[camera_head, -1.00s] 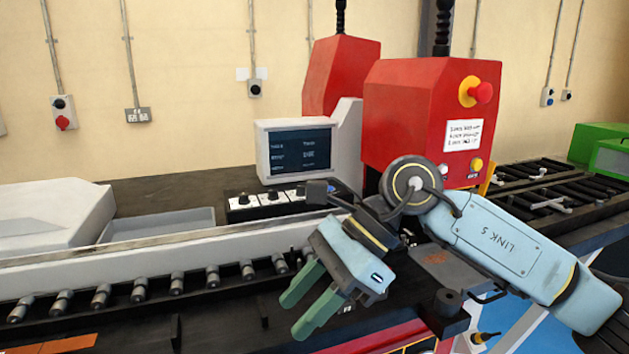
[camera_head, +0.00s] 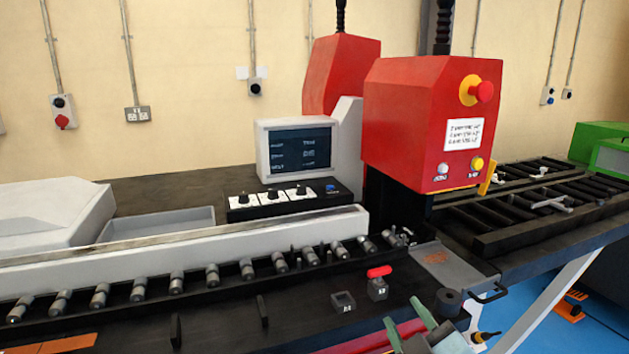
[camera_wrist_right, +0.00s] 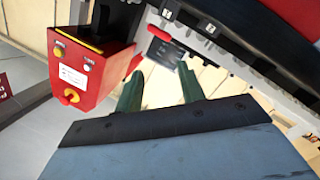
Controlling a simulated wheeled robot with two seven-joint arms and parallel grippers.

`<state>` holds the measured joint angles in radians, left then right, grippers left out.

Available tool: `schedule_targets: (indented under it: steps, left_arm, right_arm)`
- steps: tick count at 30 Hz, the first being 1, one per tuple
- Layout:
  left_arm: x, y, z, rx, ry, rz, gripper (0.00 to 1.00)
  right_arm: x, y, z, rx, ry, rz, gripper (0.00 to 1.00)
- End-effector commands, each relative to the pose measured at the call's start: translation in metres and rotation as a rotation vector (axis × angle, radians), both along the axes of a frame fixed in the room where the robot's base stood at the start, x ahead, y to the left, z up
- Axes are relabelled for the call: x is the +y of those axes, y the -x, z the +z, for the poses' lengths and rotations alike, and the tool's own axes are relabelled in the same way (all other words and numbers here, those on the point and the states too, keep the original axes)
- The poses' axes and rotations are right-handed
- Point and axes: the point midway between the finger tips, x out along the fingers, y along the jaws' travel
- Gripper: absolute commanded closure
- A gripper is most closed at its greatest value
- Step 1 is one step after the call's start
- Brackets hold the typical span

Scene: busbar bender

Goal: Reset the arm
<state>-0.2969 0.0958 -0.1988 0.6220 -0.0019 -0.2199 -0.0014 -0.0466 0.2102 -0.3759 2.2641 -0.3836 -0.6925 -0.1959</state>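My right gripper (camera_head: 408,322) shows at the bottom edge of the head view, to the right of centre. Only its green fingers and a bit of the pale blue body show. In the right wrist view its two fingers (camera_wrist_right: 160,88) are apart with nothing between them, so it is open and empty. It is in front of the red-headed bending machine (camera_head: 418,130). A red-topped switch (camera_head: 378,280) on the machine's front ledge is up and left of the fingers, apart from them in the head view. My left gripper is out of view.
A roller bed (camera_head: 175,284) runs along the front left. A monitor (camera_head: 295,150) and a knob panel (camera_head: 285,199) stand behind it. A red emergency stop (camera_head: 480,92) is on the machine head. A dark slatted table (camera_head: 540,218) extends right.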

Motion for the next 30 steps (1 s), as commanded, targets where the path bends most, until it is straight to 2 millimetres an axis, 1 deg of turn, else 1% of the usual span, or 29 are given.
schedule_targets:
  steps: [1, 2, 3, 5, 6, 7, 9, 11, 12, 14, 15, 19, 20, 22, 26, 29, 30]
  left_arm:
    - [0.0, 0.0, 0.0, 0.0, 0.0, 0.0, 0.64]
    - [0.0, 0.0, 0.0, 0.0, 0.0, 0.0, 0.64]
    - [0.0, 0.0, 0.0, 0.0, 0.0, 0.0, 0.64]
    - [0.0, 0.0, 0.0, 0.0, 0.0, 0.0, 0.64]
    - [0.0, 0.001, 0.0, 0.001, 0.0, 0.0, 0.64]
    - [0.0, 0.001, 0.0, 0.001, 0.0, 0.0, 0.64]
    - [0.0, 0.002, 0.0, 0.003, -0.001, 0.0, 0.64]
    - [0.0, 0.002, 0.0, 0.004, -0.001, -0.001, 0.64]
    - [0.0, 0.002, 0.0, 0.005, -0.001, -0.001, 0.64]
    - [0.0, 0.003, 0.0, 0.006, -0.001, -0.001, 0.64]
    - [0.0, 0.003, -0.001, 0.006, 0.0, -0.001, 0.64]
    - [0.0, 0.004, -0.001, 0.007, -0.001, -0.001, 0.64]
    - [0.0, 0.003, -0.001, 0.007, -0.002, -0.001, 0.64]
    - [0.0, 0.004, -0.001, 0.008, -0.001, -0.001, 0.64]
    - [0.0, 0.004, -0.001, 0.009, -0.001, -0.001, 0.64]
    - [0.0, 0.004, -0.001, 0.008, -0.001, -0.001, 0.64]
    - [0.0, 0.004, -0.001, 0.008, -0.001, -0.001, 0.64]
  right_arm:
    - [-0.014, 0.016, -0.034, 0.147, -0.06, -0.051, 0.61]
    - [-0.022, 0.027, -0.053, 0.233, -0.092, -0.081, 0.61]
    - [-0.032, 0.043, -0.077, 0.343, -0.134, -0.12, 0.61]
    - [-0.043, 0.068, -0.108, 0.495, -0.187, -0.176, 0.61]
    - [-0.049, 0.085, -0.125, 0.586, -0.215, -0.207, 0.61]
    - [-0.052, 0.098, -0.136, 0.648, -0.235, -0.23, 0.61]
    - [-0.06, 0.127, -0.158, 0.779, -0.271, -0.277, 0.61]
    - [-0.064, 0.151, -0.172, 0.879, -0.298, -0.313, 0.61]
    - [-0.066, 0.166, -0.18, 0.94, -0.314, -0.335, 0.61]
    - [-0.069, 0.189, -0.19, 1.029, -0.334, -0.366, 0.61]
    - [-0.071, 0.204, -0.196, 1.085, -0.346, -0.388, 0.61]
    - [-0.075, 0.252, -0.21, 1.258, -0.377, -0.451, 0.61]
    - [-0.074, 0.244, -0.22, 1.249, -0.374, -0.446, 0.61]
    - [-0.074, 0.238, -0.238, 1.252, -0.368, -0.446, 0.61]
    - [-0.073, 0.233, -0.273, 1.265, -0.361, -0.447, 0.61]
    - [-0.073, 0.231, -0.304, 1.278, -0.354, -0.449, 0.61]
    - [-0.073, 0.231, -0.318, 1.284, -0.352, -0.45, 0.61]
